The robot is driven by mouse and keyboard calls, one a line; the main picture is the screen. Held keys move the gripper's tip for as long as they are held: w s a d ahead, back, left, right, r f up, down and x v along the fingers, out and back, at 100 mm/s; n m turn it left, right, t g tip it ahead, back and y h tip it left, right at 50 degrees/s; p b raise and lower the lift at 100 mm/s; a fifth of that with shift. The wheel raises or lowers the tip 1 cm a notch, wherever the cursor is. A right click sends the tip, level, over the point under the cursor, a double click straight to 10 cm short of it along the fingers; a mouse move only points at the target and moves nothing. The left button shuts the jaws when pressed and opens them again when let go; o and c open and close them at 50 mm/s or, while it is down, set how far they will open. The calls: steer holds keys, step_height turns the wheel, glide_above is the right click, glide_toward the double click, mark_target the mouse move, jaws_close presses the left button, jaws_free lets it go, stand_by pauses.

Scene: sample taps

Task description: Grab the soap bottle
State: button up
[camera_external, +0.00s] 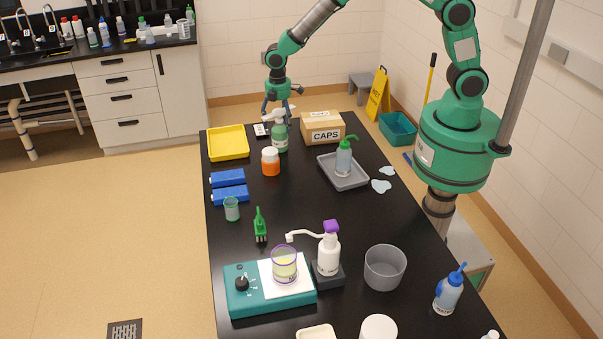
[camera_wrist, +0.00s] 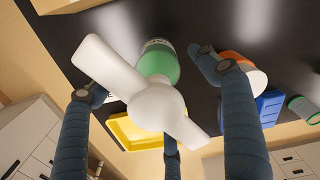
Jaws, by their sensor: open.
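A green bottle (camera_external: 280,138) with a white pump head stands upright at the far end of the black table. I cannot read its label. In the wrist view its white pump head (camera_wrist: 155,104) fills the middle, with the green body (camera_wrist: 158,63) behind it. My gripper (camera_external: 279,103) is above this bottle, pointing down. Its dark blue fingers are spread around the pump head, apart from it in the wrist view, and hold nothing. Other pump bottles are a clear one with a green pump (camera_external: 344,160) on a grey tray and a white one with a purple top (camera_external: 328,252).
An orange jar (camera_external: 271,166) stands close in front of the green bottle. A cardboard CAPS box (camera_external: 323,129) is to its right and a yellow tray (camera_external: 228,156) to its left. Blue boxes (camera_external: 230,195) lie nearer. Pale puddles (camera_external: 381,186) lie beside the grey tray (camera_external: 350,184).

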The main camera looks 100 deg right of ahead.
mark_target(279, 111)
stand_by(0.3)
steer(key=shift+d+f, duration=0.15)
steer(key=shift+f, duration=2.5)
steer(key=c, duration=1.8)
steer(key=shift+r, duration=0.15)
steer(key=shift+r, duration=4.95)
